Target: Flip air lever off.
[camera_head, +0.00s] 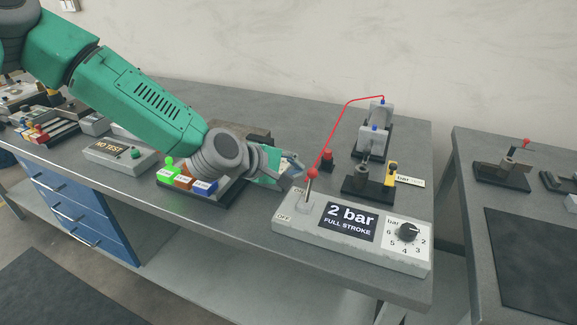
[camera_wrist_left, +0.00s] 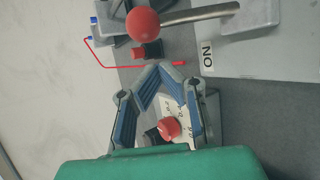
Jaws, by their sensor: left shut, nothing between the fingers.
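The air lever (camera_head: 312,175) has a red ball on a metal rod and stands up from the left end of a pale control box (camera_head: 380,255). The box has an ON label, an OFF label at its front left corner and a "2 bar FULL STROKE" display. My left gripper (camera_head: 293,171) is shut and empty, just left of the lever ball. In the left wrist view, the red ball (camera_wrist_left: 142,24) and its rod lie beyond the shut fingertips (camera_wrist_left: 160,70), with a visible gap. The ON label (camera_wrist_left: 207,56) is right of them. My right gripper is not in view.
Behind the lever are a small red-topped block (camera_head: 327,160), a dark fixture with a yellow part (camera_head: 391,172) and a thin red tube (camera_head: 333,130). Green, orange and blue labelled blocks (camera_head: 183,182) sit below my left wrist. A NO TEST box (camera_head: 118,155) stands farther left.

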